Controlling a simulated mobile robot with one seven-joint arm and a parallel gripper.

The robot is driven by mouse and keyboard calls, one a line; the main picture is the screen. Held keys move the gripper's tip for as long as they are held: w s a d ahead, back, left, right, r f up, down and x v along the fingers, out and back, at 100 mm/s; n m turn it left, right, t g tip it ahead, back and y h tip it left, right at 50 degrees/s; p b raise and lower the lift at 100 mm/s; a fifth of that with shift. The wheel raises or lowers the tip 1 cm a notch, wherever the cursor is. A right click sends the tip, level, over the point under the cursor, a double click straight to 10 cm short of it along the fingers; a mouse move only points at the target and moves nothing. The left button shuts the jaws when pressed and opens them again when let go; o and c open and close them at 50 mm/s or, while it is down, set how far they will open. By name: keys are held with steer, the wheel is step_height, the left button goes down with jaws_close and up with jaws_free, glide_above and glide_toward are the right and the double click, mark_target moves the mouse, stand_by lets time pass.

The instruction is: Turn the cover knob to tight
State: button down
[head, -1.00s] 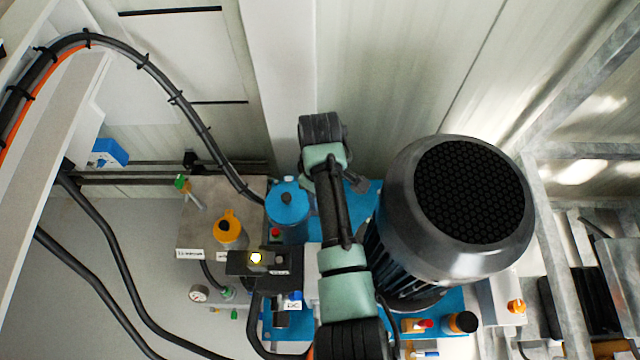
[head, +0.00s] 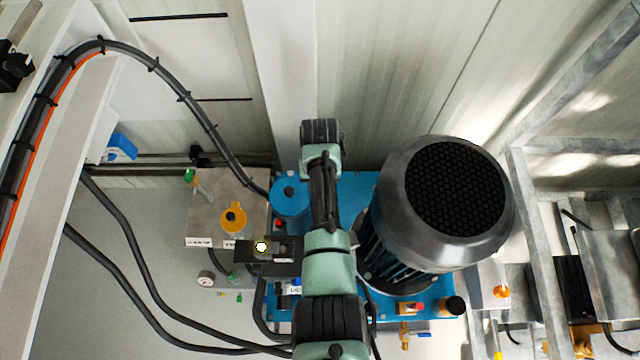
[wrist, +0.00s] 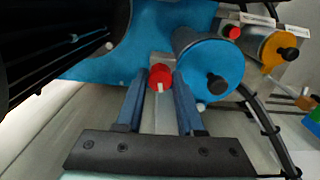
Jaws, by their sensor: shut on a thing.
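In the wrist view, a small red knob (wrist: 160,78) with a white mark sits between the two blue-grey fingers of my gripper (wrist: 160,86). My gripper is shut on this knob; the white mark points toward the bottom of the picture. I take it to be the cover knob, though no label shows. In the head view, my arm hides the gripper and this knob.
A blue cylinder (wrist: 210,66) with a black knob (wrist: 217,84) stands close to the right finger. Beyond it are another red knob (wrist: 233,33) and an orange cap (wrist: 280,50). A large motor (head: 440,205) stands right of my arm; black hoses (head: 125,245) run left.

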steer(key=shift+m+p, duration=0.3)
steer(key=shift+m, duration=0.9)
steer(key=c, duration=0.5)
jaws_free()
step_height(320, 180, up, 13)
steer(key=p, duration=0.3)
